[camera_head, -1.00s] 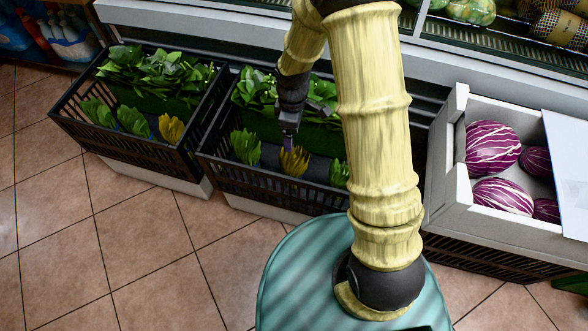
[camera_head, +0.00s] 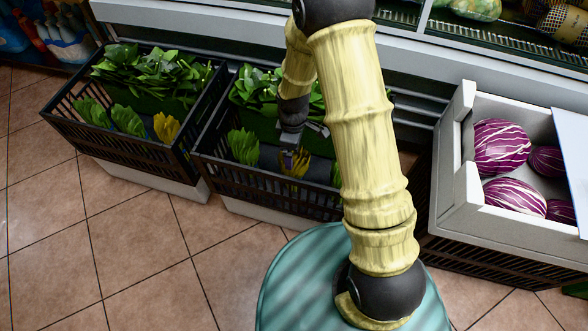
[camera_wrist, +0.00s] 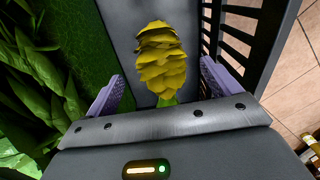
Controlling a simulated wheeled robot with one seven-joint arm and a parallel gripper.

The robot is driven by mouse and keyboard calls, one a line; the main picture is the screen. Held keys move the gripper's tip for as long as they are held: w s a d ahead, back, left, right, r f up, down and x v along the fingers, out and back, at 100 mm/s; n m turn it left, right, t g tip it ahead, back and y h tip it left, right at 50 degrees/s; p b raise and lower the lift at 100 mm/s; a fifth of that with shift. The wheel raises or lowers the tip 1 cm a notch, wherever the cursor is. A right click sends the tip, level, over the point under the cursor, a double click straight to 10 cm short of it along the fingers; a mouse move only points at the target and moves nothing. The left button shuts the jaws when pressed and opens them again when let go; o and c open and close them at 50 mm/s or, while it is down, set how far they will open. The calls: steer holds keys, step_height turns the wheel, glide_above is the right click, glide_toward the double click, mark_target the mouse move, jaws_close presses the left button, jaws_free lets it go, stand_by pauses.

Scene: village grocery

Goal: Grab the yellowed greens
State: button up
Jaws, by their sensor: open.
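A bunch of yellowed greens (camera_head: 294,163) stands in the middle crate (camera_head: 265,190), between green bunches. In the wrist view the yellowed greens (camera_wrist: 162,62) show yellow leaves and a green base, between the fingers. My gripper (camera_head: 290,152) is down in this crate at the bunch. In the wrist view my gripper's (camera_wrist: 160,92) two purple fingers are apart, one on each side of the bunch, with gaps showing. The lower base of the bunch is hidden by the gripper body. Another yellow bunch (camera_head: 166,127) stands in the left crate (camera_head: 120,146).
A green bunch (camera_head: 244,147) stands left of the yellowed one. Leafy greens (camera_head: 255,88) fill the crate's back, and its slatted wall (camera_wrist: 236,45) is close on the right in the wrist view. A white crate (camera_head: 462,200) holds purple-striped radicchio (camera_head: 500,147). The tiled floor (camera_head: 140,255) in front is clear.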

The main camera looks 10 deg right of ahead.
step_height(320, 180, down, 5)
steer(key=b, duration=0.3)
steer(key=shift+s+d, duration=0.1)
steer(key=c, duration=1.7)
steer(key=shift+o, duration=0.2)
steer(key=shift+r, duration=0.1)
step_height(320, 180, up, 10)
steer(key=p, duration=0.5)
